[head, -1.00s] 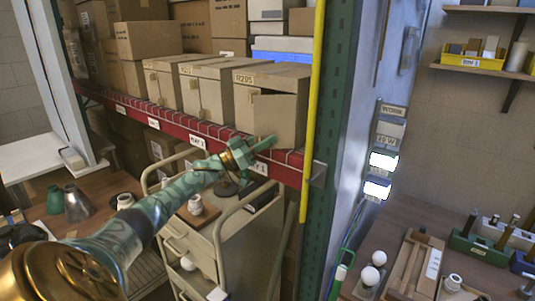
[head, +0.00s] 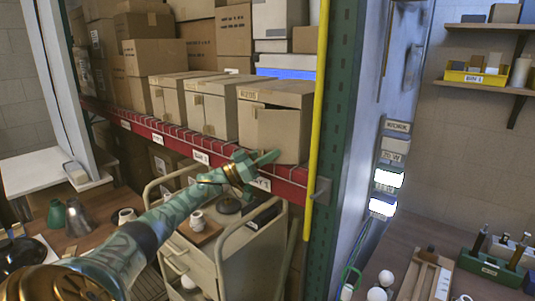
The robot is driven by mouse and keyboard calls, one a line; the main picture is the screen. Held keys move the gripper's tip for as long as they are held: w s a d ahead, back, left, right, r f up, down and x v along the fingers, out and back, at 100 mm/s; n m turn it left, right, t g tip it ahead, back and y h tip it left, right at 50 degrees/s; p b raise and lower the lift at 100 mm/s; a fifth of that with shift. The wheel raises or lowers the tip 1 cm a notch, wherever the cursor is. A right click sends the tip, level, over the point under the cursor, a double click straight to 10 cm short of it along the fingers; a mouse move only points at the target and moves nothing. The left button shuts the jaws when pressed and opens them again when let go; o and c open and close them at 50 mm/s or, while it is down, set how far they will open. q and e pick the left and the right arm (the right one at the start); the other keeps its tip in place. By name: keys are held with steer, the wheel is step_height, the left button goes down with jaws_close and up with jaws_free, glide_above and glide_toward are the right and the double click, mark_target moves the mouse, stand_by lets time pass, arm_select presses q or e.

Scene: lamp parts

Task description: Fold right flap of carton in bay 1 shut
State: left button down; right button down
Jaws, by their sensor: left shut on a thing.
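The carton in bay 1 (head: 246,122) is the rightmost of three tan cartons on the red-edged shelf, above the partly hidden bay label (head: 260,183). Its right flap (head: 282,133) stands ajar, with a dark gap along its upper left edge. My left gripper (head: 266,158) is at the flap's lower edge, its jaws closed there on the flap. The fingers hide that lower edge and part of the shelf front. My right gripper is not in view.
A yellow pole (head: 317,110) and a green upright (head: 345,130) stand just right of the carton. Another carton (head: 209,102) sits close on its left. A beige cart (head: 235,240) is below the shelf. Stacked boxes are behind.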

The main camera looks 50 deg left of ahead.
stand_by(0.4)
arm_select(q)
steer(key=c, duration=1.3)
jaws_free()
steer(key=shift+o, duration=1.1)
steer(key=shift+w, duration=0.1)
steer(key=v, duration=1.6)
steer(key=shift+b, duration=0.35)
